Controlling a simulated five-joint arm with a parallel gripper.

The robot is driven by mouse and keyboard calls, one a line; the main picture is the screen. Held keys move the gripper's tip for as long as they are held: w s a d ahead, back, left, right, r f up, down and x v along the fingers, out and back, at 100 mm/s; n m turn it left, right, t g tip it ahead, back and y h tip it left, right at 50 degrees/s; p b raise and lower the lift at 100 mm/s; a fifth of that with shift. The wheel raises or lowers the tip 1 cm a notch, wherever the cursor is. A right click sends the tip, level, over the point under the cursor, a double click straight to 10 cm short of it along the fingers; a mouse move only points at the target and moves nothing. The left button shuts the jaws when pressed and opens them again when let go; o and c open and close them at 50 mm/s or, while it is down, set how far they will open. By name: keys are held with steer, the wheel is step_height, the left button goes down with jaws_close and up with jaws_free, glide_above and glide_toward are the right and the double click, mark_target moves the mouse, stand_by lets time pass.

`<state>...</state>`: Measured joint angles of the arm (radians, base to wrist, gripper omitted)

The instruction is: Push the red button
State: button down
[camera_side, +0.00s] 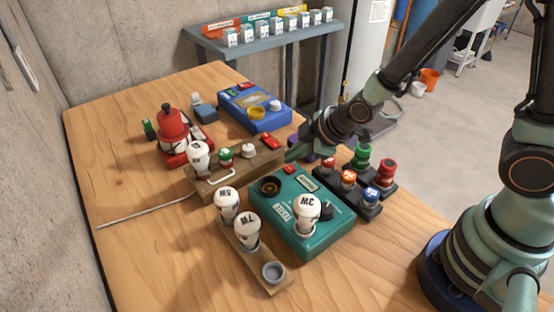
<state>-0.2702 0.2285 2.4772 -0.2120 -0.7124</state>
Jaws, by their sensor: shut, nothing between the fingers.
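Several red parts show, and I cannot tell for sure which one is the red button. A red switch-like piece (271,142) sits on the right end of a wooden block (213,184). A tall red cap (386,170) stands on a dark base at the right, and a smaller red cap (327,165) stands left of it. A large red dome-shaped device (173,127) stands at the left. My gripper (292,154) is shut and empty, low beside the right end of the wooden block. Its tips are small and partly hidden; contact cannot be told.
A teal tester box (312,241) with a white bulb stands in front of my gripper. A blue box (257,108) stands behind. Green (361,157), orange (348,178) and blue (370,197) caps stand at the right. Bare table lies at front left.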

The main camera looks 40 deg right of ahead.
mark_target(293, 168)
steer(key=shift+f, duration=0.15)
steer(key=shift+d+f, duration=0.1)
steer(key=shift+f, duration=0.2)
steer(key=shift+f, duration=0.45)
stand_by(0.8)
steer(key=shift+r, duration=0.15)
stand_by(0.3)
steer(key=shift+r, duration=0.75)
steer(key=shift+r, duration=2.5)
